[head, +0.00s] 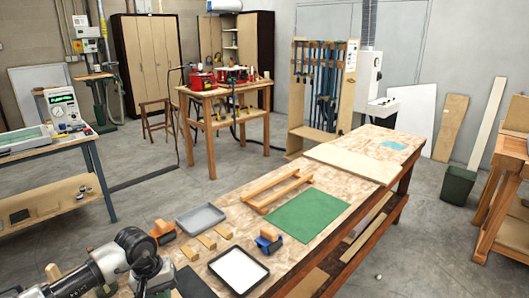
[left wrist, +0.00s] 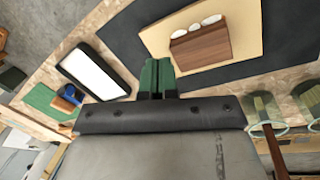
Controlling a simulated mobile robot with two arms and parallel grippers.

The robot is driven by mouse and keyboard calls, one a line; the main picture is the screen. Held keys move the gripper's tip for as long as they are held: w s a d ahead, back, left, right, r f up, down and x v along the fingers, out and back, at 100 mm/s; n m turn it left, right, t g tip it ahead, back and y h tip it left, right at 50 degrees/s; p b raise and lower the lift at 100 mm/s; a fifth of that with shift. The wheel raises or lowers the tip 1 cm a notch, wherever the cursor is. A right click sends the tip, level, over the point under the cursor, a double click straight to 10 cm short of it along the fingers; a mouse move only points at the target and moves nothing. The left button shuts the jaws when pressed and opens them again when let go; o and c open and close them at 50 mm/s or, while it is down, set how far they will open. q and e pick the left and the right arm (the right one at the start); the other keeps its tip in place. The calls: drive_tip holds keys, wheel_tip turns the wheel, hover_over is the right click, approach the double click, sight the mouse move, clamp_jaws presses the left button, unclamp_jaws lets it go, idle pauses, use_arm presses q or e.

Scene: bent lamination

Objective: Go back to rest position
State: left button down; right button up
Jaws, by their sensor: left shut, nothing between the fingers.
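My left arm (head: 112,262) comes in from the lower left of the head view, over the near left end of the workbench (head: 235,212). The fingers of my left gripper (left wrist: 158,72) show in the left wrist view as two green-tipped fingers side by side, shut and empty. They point toward a brown wooden block (left wrist: 201,48) with white rounded pieces on it, lying on a pale board (left wrist: 240,55). I cannot tell the height of the fingers above the bench. My right gripper is in neither view.
A white-bottomed black tray (head: 238,270) lies near the bench's front, with a grey tray (head: 200,218), small wooden blocks (head: 207,242), an orange-and-blue tool (head: 268,240) and a green mat (head: 307,215) nearby. Glass jars (left wrist: 265,108) stand right in the left wrist view. Open floor (head: 150,205) lies left.

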use_arm(q)
drive_tip(key=s+d+n+h, duration=0.25)
drive_tip(key=d+h, duration=0.35)
drive_tip(key=d, duration=0.7)
drive_tip(key=s+d+r+n+t+h, duration=0.2)
drive_tip(key=d+r+n+t+h, duration=0.8)
drive_tip(key=n, duration=0.6)
drive_tip(key=s+a+f+n+t+y, duration=0.25)
drive_tip(key=a+n+y, duration=0.6)
drive_tip(key=n, duration=0.95)
drive_tip(key=s+a+f+n+t+y, duration=0.15)
drive_tip(key=a+f+n+y, duration=0.35)
drive_tip(key=n+y, duration=0.95)
drive_tip(key=s+a+f+n+g+h, duration=0.1)
drive_tip(key=s+f+n+g+h, duration=0.15)
drive_tip(key=s+n+g, duration=0.35)
drive_tip(key=s+a+f+n+g+h, duration=0.1)
drive_tip(key=s+f+n, duration=0.25)
drive_tip(key=s, duration=0.35)
drive_tip(key=s+f+n+g+h, duration=0.2)
drive_tip(key=s+n+g, duration=0.25)
drive_tip(key=s, duration=0.25)
wheel_tip(320, 180, down, 27)
drive_tip(key=s+a+f+g, duration=0.2)
drive_tip(key=s+a+f, duration=0.1)
drive_tip(key=s+f, duration=1.1)
drive_tip(key=shift+s+f+y, duration=0.35)
drive_tip(key=shift+s+f, duration=0.05)
drive_tip(key=shift+s, duration=0.65)
